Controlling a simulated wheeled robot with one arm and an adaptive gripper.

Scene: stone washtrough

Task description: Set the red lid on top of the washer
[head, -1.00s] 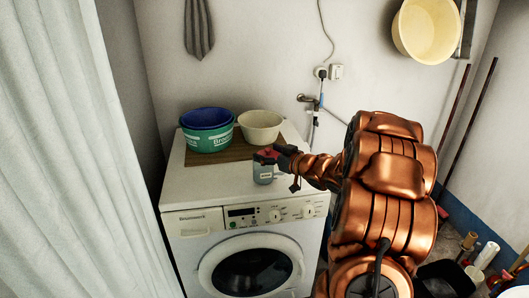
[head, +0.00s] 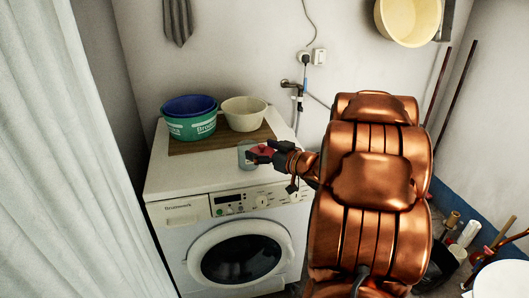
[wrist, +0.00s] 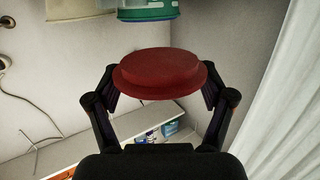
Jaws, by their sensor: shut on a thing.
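The red lid (head: 261,150) is round and held in my gripper (head: 268,152) at the right side of the washer (head: 185,175). In the wrist view the lid (wrist: 160,72) sits between the two dark fingers of my gripper (wrist: 160,98), with its rim between the pads. The washer is white, with a bare front strip of top. In the head view the lid appears just right of a grey jar (head: 244,155) and partly overlaps it. The exact height of the lid above the washer is hard to tell.
A green tub (head: 192,124) with a blue one (head: 190,104) in it and a cream bowl (head: 244,113) stand on a brown mat (head: 215,143) on the rear of the washer. The front left of the top is clear. A white curtain (head: 60,180) hangs at left.

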